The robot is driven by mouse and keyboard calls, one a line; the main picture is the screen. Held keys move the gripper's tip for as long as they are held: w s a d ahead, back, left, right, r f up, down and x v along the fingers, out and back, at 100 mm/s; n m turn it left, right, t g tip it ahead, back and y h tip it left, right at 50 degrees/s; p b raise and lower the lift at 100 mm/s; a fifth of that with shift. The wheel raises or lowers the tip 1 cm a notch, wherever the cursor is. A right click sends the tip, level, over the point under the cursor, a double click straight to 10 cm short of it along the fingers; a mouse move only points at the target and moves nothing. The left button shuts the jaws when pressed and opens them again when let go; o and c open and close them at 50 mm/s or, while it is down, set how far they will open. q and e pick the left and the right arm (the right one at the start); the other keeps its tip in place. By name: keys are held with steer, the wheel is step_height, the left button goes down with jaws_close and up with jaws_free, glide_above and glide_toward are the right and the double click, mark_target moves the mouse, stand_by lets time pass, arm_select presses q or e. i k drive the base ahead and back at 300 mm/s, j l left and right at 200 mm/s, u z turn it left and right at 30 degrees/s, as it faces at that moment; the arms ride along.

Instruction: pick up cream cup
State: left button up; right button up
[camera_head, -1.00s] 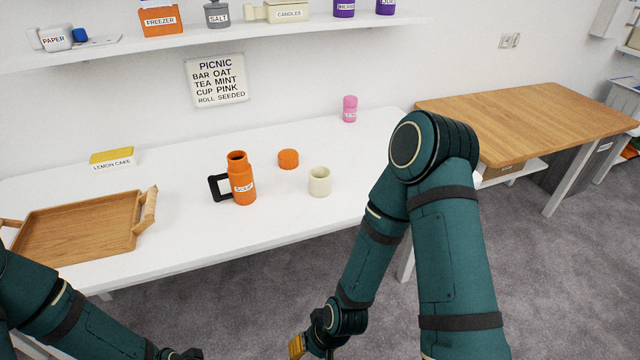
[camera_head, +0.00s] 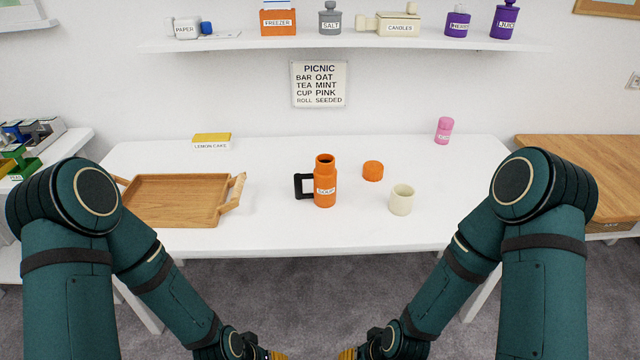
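The cream cup (camera_head: 401,200) stands upright on the white table, right of the orange soup flask and near the table's front edge. My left gripper (camera_head: 270,354) and my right gripper (camera_head: 347,354) show only in part at the bottom edge of the picture. Both are low in front of the table, well apart from the cup. Their fingertips are cut off, so I cannot see whether they are open or shut.
On the white table (camera_head: 270,230) stand an orange soup flask (camera_head: 325,185), its orange lid (camera_head: 373,171), a wooden tray (camera_head: 180,220), a yellow lemon cake box (camera_head: 212,141) and a pink container (camera_head: 444,130). A shelf (camera_head: 360,42) hangs above. A wooden table (camera_head: 590,160) adjoins at right.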

mark_target(402, 200)
steer(key=i+l+u, duration=0.1)
steer(key=l+u, duration=0.25)
steer(key=l, duration=0.3)
steer(key=l+u, duration=0.35)
steer(key=l, duration=0.25)
